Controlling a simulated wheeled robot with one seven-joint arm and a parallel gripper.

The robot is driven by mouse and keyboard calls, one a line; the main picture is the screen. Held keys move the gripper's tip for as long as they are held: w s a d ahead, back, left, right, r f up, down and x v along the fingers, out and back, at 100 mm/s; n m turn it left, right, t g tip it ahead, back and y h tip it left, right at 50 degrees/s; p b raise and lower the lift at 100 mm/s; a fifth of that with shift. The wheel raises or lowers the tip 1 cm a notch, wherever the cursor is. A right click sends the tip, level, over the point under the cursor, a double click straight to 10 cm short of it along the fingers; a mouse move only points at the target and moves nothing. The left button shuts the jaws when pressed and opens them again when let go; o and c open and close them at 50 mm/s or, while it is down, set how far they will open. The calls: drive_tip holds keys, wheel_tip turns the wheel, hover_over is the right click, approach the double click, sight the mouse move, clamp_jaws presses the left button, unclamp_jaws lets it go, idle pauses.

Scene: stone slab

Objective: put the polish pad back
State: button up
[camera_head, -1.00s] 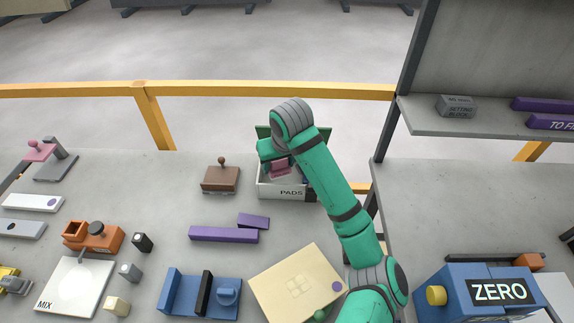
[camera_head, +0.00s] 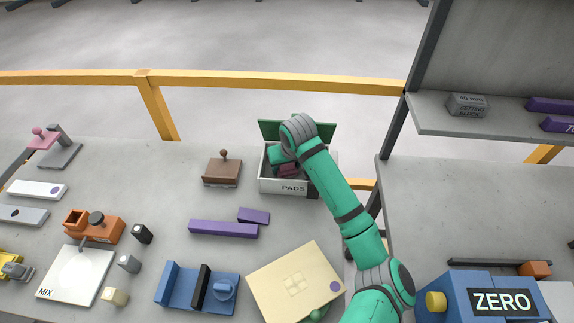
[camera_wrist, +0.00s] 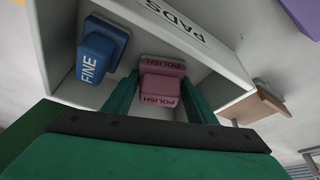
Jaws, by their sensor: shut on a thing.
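The pink polish pad (camera_wrist: 162,82), lettered POLISH, is between the two green fingers of my gripper (camera_wrist: 160,98) in the wrist view, and the gripper is shut on it. The pad (camera_head: 288,170) shows in the head view as a small pink patch inside the box, partly hidden by my arm. The white box lettered PADS (camera_head: 270,183) stands at the back of the slab with its green lid (camera_head: 325,130) open behind it. A blue pad lettered FINE (camera_wrist: 97,55) is in the box, to the left of the polish pad in the wrist view. I cannot tell whether the polish pad touches the box floor.
A brown block with a knob (camera_head: 222,170) stands left of the box. Purple bars (camera_head: 223,229) lie in front of it. A cream board (camera_head: 297,281) and a blue fixture (camera_head: 183,285) are nearer. A grey shelf (camera_head: 480,125) stands to the right.

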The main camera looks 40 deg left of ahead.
drive_tip(key=shift+s+a, duration=0.1)
drive_tip(key=shift+a, duration=0.05)
drive_tip(key=o, duration=1)
drive_tip(key=shift+f, duration=0.1)
drive_tip(key=shift+o, duration=0.2)
drive_tip(key=shift+r, duration=0.55)
drive_tip(key=v, duration=1.1)
